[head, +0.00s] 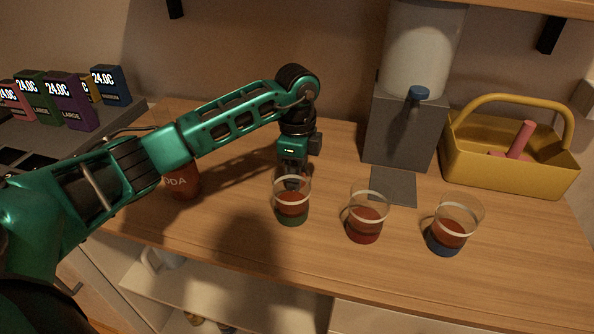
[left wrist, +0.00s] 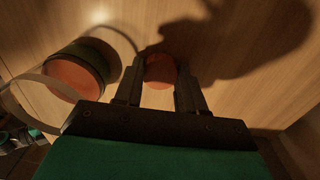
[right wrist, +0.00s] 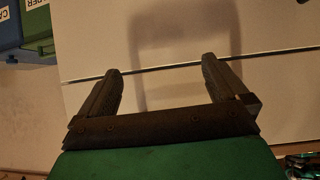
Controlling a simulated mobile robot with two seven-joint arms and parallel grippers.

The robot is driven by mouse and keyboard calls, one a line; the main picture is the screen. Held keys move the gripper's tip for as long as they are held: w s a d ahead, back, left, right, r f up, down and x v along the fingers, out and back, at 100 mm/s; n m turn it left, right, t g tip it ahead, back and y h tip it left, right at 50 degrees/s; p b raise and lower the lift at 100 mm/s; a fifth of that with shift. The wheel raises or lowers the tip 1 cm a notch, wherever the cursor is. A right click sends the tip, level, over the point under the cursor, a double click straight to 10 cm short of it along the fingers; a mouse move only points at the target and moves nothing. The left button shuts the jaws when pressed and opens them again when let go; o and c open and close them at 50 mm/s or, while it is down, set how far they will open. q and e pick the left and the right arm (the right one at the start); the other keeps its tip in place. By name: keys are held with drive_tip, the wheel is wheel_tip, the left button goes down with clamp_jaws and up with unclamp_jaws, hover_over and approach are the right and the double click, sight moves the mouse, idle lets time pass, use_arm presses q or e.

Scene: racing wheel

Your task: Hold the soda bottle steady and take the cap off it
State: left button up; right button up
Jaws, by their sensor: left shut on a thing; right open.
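The soda bottle (head: 182,182) stands on the counter at the left in the head view. My left arm crosses in front of it and hides much of its upper part, so its mouth cannot be made out. My left gripper (head: 291,180) points down at the counter, well right of the bottle and just behind the green-based cup. In the left wrist view its fingers (left wrist: 160,72) are closed on a small round orange-red thing (left wrist: 160,70), which looks like the cap. My right gripper (right wrist: 160,68) is open and empty in the right wrist view, in front of pale panels, away from the bottle.
Three cups with red drink stand along the counter: green-based (head: 291,208), red-based (head: 366,222) and blue-based (head: 446,235). A dispenser (head: 398,125) and yellow basket (head: 500,172) stand behind them. Small labelled boxes (head: 70,105) sit at the far left.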

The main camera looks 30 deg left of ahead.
use_arm(q)
drive_tip(key=shift+f, duration=0.15)
drive_tip(key=o, duration=1.2)
drive_tip(key=shift+c, duration=0.2)
wheel_tip(320, 180, up, 12)
drive_tip(key=shift+r, duration=0.2)
